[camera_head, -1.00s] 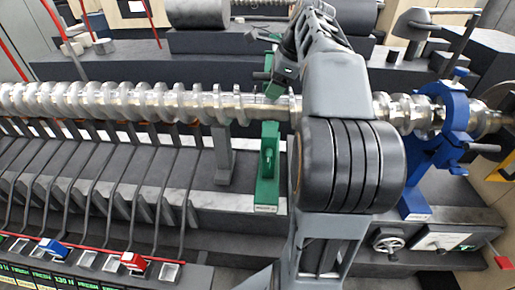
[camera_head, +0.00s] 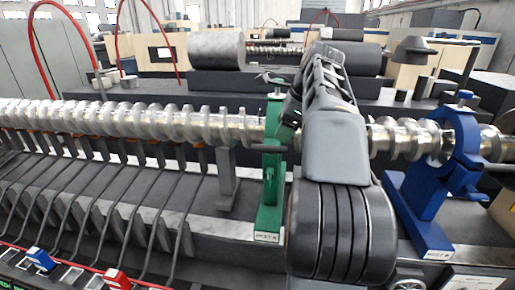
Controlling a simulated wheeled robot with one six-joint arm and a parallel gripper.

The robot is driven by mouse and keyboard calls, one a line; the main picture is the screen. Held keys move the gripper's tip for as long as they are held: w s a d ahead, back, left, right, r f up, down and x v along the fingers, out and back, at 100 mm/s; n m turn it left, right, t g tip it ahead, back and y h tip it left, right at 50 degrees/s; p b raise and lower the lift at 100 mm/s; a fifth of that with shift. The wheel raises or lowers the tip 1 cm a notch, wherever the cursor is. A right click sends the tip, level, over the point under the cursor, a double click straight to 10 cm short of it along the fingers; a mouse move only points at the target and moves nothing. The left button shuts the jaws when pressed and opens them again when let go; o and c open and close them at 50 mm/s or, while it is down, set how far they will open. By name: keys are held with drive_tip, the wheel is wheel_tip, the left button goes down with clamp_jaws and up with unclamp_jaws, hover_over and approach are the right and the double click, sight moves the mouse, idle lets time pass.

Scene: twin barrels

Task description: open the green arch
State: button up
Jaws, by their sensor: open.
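The green arch (camera_head: 271,190) stands upright at the middle of the head view, where the long metal shaft (camera_head: 205,125) crosses it. Its green upper part rises above the shaft line, and a dark bar sticks out on its left. My arm hides part of its right side, so I cannot tell how its top half sits. My gripper (camera_head: 292,108) is open at the arch's upper right, close to it. My own wrist hides most of it, and I cannot tell whether it touches the arch.
A blue arch (camera_head: 428,195) stands around the shaft to the right of my arm. A row of dark levers (camera_head: 110,190) fills the front left. A grey cylinder (camera_head: 216,48) lies behind the shaft. There is open space above the shaft on the left.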

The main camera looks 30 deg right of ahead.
sight(258, 147)
drive_tip(key=a+p+v, duration=0.1)
drive_tip(key=v, duration=0.5)
drive_tip(key=a+f+n, duration=0.2)
drive_tip(key=f+n, duration=0.1)
drive_tip(key=w+a+f+n, duration=0.1)
drive_tip(key=a+f+n, duration=0.1)
drive_tip(key=a+f, duration=0.1)
drive_tip(key=w+a+f+n+b, duration=0.1)
drive_tip(key=a+f+n, duration=0.2)
drive_tip(key=shift+a+n+g+h, duration=0.2)
drive_tip(key=shift+n+g+h, duration=0.1)
